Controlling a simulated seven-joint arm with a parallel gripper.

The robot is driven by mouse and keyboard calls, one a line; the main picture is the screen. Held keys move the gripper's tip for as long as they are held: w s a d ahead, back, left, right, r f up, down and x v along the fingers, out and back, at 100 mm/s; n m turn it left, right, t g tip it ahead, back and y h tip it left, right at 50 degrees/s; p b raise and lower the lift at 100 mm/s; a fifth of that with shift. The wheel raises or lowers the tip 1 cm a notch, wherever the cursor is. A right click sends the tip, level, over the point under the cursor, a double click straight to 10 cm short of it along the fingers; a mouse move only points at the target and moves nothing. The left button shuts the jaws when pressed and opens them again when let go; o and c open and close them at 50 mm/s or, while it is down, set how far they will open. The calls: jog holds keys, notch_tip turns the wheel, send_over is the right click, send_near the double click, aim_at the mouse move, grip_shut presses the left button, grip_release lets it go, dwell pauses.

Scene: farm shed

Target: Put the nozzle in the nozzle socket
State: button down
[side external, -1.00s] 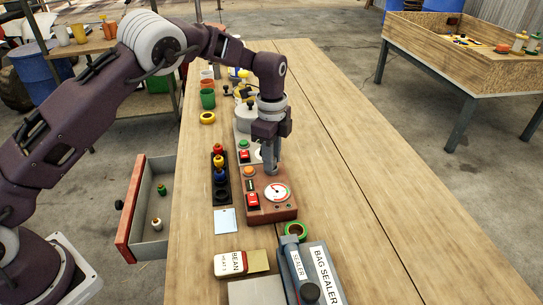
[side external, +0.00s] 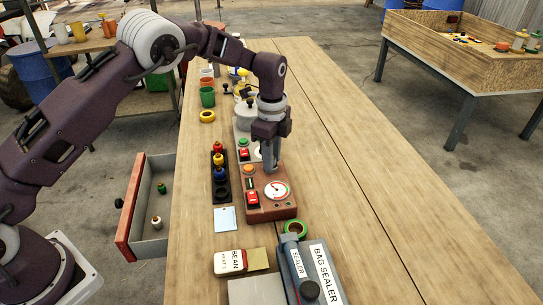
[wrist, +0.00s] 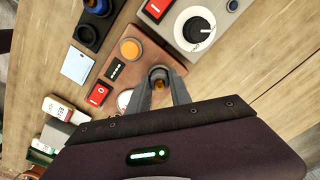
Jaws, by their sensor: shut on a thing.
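My gripper (side external: 271,169) points straight down over the back part of the brown box with the dial. In the wrist view its fingers (wrist: 159,92) are closed around a small round piece, likely the nozzle (wrist: 158,76), with a dark grey rim and an orange-brown middle. In the side view the fingers hide this piece. It is right at the brown box's (side external: 268,212) top edge; I cannot tell whether it touches or sits in a socket. No socket is clearly visible under the piece.
A black rack (side external: 221,196) with red, yellow and blue knobbed pieces stands left of the box. A grey device (wrist: 193,28) with a dial adjoins it behind. An open drawer (side external: 142,198) holds small pieces. A bag sealer (side external: 312,272) stands in front. The table's right side is clear.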

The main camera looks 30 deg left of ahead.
jog(key=c, duration=0.5)
grip_release()
jog(key=shift+r, duration=4)
jog(key=shift+r, duration=0.1)
